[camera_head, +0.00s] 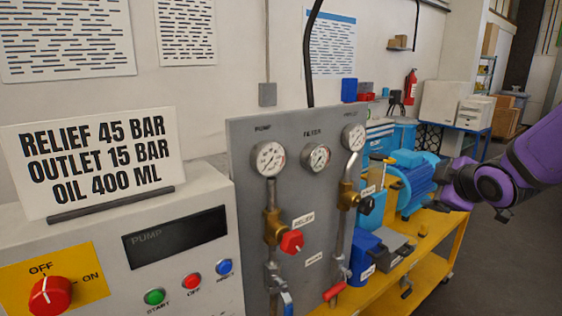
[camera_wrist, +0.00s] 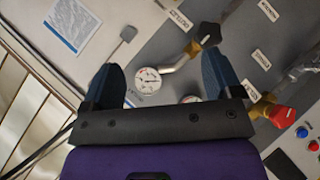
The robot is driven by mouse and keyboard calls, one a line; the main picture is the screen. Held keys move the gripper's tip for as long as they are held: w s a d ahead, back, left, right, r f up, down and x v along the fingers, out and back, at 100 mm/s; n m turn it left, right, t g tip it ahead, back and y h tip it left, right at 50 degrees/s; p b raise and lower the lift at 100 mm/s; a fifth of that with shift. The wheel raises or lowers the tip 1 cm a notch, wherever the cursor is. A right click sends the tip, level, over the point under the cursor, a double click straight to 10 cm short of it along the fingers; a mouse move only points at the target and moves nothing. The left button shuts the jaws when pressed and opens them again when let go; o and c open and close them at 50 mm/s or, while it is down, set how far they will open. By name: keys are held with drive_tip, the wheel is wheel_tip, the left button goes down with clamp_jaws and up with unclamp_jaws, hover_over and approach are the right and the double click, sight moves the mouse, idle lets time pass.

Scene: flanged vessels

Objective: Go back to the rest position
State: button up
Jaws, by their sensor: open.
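My gripper (camera_head: 446,188) is at the right of the head view, on the end of my purple arm. It hangs in the air in front of the blue pump motor (camera_head: 412,185) in the picture; the true gap cannot be told. In the wrist view my gripper (camera_wrist: 165,72) shows two dark blue fingers spread wide apart, with nothing held between them. A round gauge (camera_wrist: 148,80) on the grey panel shows between the fingers, behind them. A second gauge is partly hidden by the gripper body.
The grey panel (camera_head: 245,150) carries gauges, brass valves and a red relief knob (camera_head: 292,242). A control box (camera_head: 130,260) with a red rotary switch (camera_head: 50,296) and a sign (camera_head: 95,160) stands at left. A yellow cart (camera_head: 430,272) bears the pump. Open floor lies at right.

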drive_tip(key=s+a+r+m+g, duration=0.2)
drive_tip(key=s+m, duration=0.4)
drive_tip(key=s, duration=0.6)
drive_tip(key=s+a+r+m+g, duration=0.2)
drive_tip(key=s+r+m+g, duration=0.2)
drive_tip(key=s, duration=0.9)
drive_tip(key=m+g, duration=0.1)
drive_tip(key=m, duration=0.1)
drive_tip(key=shift+a+r+m, duration=0.15)
drive_tip(key=shift+r+m, duration=0.15)
idle(0.7)
